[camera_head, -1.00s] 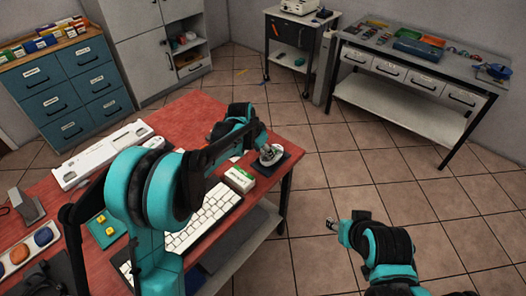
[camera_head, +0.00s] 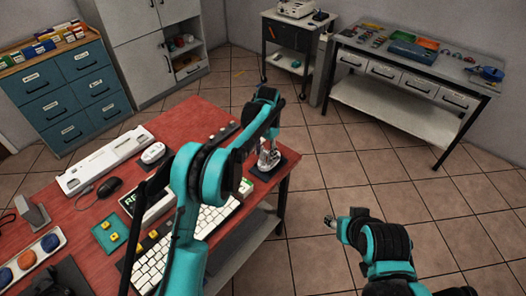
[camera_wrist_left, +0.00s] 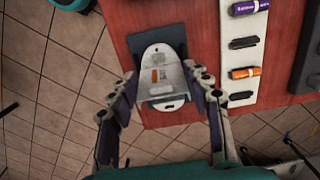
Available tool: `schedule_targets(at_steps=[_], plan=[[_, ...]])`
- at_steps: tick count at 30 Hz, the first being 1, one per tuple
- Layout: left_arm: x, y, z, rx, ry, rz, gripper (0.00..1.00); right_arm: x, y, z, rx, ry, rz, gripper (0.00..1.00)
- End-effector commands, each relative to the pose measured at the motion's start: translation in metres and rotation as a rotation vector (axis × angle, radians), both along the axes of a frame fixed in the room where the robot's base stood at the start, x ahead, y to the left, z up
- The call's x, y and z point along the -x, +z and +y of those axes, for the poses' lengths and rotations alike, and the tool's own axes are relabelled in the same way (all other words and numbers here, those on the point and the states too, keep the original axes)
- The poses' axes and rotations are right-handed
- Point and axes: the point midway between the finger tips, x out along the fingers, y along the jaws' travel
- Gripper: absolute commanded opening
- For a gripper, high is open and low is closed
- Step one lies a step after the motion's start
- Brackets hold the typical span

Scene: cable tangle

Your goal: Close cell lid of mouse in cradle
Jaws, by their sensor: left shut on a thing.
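A white mouse (camera_wrist_left: 160,72) lies in a dark cradle (camera_wrist_left: 182,47) at the red table's edge. Its cell bay shows, with an orange piece (camera_wrist_left: 158,75) and a pale part in it. My left gripper (camera_wrist_left: 160,74) is shut on the mouse, one fingertip against each side. In the head view my left gripper (camera_head: 268,147) reaches down over the cradle (camera_head: 284,165) at the table's far right corner, covering most of the mouse.
A pale strip (camera_wrist_left: 243,55) with dark slots, a purple cell (camera_wrist_left: 249,7) and an orange cell (camera_wrist_left: 244,72) lies beside the cradle. A keyboard (camera_head: 210,217), a white mouse (camera_head: 152,154) and a black mouse (camera_head: 108,187) lie on the table. Floor is open to the right.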

Motion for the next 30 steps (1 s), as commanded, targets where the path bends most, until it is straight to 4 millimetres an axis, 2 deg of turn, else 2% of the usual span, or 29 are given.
schedule_targets(at_steps=[9,26,27,29,30], plan=[[-0.006,-0.001,-0.005,-0.083,0.000,0.115,0.20,0.000,0.014,0.000,0.000,0.000,0.000,0.46],[-0.008,-0.002,-0.006,-0.104,0.000,0.143,0.20,0.000,0.016,0.000,0.000,0.000,0.000,0.46],[-0.008,-0.002,-0.006,-0.103,0.000,0.144,0.54,0.000,0.016,0.000,0.000,0.000,0.000,0.46],[-0.008,-0.002,-0.006,-0.103,0.000,0.142,0.70,0.000,0.016,0.000,0.000,0.000,0.000,0.46],[-0.008,-0.002,-0.006,-0.103,0.000,0.142,0.71,0.000,0.016,0.000,0.000,0.000,0.000,0.46]])
